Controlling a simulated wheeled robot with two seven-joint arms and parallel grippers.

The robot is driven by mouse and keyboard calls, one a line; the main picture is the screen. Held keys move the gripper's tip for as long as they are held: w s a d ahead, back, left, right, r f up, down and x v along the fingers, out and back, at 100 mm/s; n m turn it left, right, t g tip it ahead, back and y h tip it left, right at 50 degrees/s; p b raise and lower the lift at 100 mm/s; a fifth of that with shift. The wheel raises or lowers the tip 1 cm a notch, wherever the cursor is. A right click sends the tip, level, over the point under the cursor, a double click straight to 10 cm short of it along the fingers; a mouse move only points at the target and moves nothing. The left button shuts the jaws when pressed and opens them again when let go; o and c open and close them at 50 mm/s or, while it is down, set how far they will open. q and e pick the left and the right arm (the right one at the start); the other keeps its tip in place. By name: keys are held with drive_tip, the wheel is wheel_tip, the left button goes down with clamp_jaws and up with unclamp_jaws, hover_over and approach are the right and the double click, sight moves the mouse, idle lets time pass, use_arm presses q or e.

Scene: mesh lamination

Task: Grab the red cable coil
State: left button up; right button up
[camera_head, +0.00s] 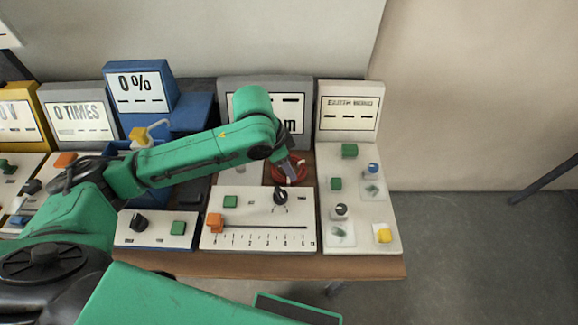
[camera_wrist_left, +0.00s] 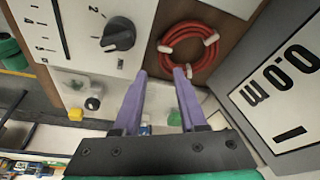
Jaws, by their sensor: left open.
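The red cable coil (camera_wrist_left: 207,62) is a ring of red cable with white ties. In the left wrist view it lies on the brown surface between the slider panel and the grey display, just beyond the fingertips. In the head view the coil (camera_head: 302,172) is partly hidden by my left gripper (camera_head: 289,166), which points down over it. In the left wrist view my left gripper (camera_wrist_left: 160,74) has its two purple fingers apart with nothing between them. I cannot tell from these views whether the fingers touch the coil. My right gripper is not in view.
The slider panel (camera_head: 258,212) with a dark knob (camera_head: 280,196) stands in front of the coil. A grey display (camera_head: 307,88) stands behind it. A button panel (camera_head: 361,216) is at the right, and a blue 0% display (camera_head: 140,88) at the left.

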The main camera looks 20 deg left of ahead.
sight(277, 177)
use_arm(q)
drive_tip(key=x, duration=0.3)
drive_tip(key=p+x, duration=0.1)
drive_tip(key=x, duration=0.2)
drive_tip(key=shift+w+a, duration=0.2)
drive_tip(key=shift+w, duration=0.05)
drive_tip(key=shift+d+f, duration=0.1)
drive_tip(key=shift+f, duration=0.3)
clamp_jaws()
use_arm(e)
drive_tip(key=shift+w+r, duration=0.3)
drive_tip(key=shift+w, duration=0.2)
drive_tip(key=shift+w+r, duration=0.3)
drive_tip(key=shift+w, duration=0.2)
